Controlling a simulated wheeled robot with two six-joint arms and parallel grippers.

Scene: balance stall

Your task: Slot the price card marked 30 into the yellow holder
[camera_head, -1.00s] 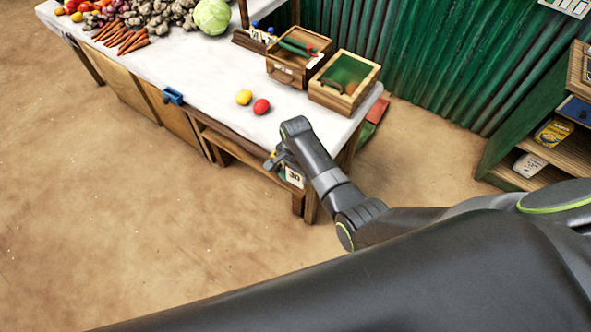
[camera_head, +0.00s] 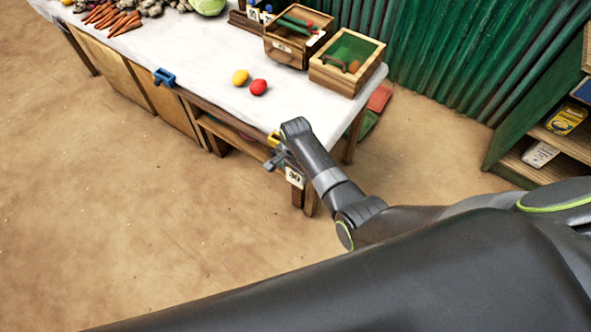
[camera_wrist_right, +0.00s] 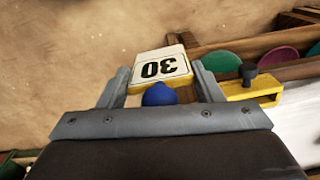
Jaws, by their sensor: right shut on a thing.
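The price card marked 30 (camera_head: 294,177) is white with black figures and hangs low beside the table's front right corner. In the right wrist view the card (camera_wrist_right: 160,65) reads upside down, with a blue knob (camera_wrist_right: 159,95) at its near edge. My right gripper (camera_head: 280,160) is shut on the card, its fingers either side of the knob. The yellow holder (camera_head: 273,138) is on the table's front edge, just above the gripper. It shows right of the card in the wrist view (camera_wrist_right: 250,89), with a dark knob. Whether card and holder touch, I cannot tell. My left gripper is out of view.
A blue holder (camera_head: 163,77) is farther left on the same edge. A green shelf (camera_head: 520,130) stands at right. The floor in front is clear.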

